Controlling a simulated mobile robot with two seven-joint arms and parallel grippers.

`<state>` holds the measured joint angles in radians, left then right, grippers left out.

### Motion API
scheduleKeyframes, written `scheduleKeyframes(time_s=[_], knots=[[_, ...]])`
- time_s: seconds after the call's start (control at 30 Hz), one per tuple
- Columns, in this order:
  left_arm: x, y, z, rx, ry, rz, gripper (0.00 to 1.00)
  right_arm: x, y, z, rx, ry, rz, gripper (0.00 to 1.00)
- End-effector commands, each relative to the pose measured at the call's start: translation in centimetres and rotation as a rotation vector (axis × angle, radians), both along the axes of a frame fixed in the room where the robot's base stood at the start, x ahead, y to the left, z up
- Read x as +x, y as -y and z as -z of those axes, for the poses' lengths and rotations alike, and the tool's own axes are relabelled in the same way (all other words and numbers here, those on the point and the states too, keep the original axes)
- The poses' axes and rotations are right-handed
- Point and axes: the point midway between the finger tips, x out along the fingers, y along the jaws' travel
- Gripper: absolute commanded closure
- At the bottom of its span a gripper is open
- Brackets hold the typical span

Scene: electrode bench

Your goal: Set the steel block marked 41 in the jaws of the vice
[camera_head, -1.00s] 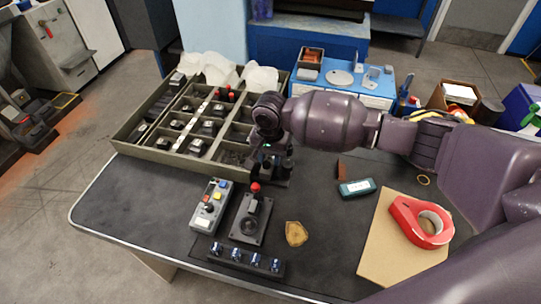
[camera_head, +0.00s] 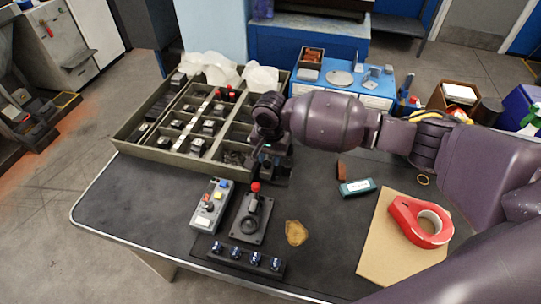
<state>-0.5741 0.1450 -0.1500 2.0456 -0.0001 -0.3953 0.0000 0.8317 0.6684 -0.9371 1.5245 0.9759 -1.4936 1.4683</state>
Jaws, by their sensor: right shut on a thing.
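My right gripper (camera_head: 272,160) is above the mat, by the front right corner of the divided tray, and points down. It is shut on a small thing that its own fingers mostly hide. I cannot read a 41 on it. A dark, low body (camera_head: 277,180), perhaps the vice, shows just under the gripper; its jaws are hidden, and I cannot tell if the held thing touches it. Several steel blocks (camera_head: 197,147) sit in the compartments of the olive tray (camera_head: 160,154); their marks are too small to read. My left gripper is not in view.
A joystick box (camera_head: 248,228) with a red ball and a grey button box (camera_head: 212,206) stand in front. Nearby are a row of blue-topped knobs (camera_head: 246,261), a teal box (camera_head: 357,187) and a red tape dispenser (camera_head: 421,222) on cardboard. The front left of the mat is clear.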

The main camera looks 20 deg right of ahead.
Motion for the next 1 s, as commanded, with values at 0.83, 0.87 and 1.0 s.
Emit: scheduleKeyframes(time_s=[0.83,0.87,1.0], knots=[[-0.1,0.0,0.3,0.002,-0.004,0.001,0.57,0.1,0.0,1.1,0.001,0.002,0.0,0.65],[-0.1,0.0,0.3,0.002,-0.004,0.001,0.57,0.1,0.0,1.1,0.001,0.002,0.0,0.61],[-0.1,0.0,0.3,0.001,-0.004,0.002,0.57,0.1,0.0,1.1,0.001,0.002,0.0,0.39]])
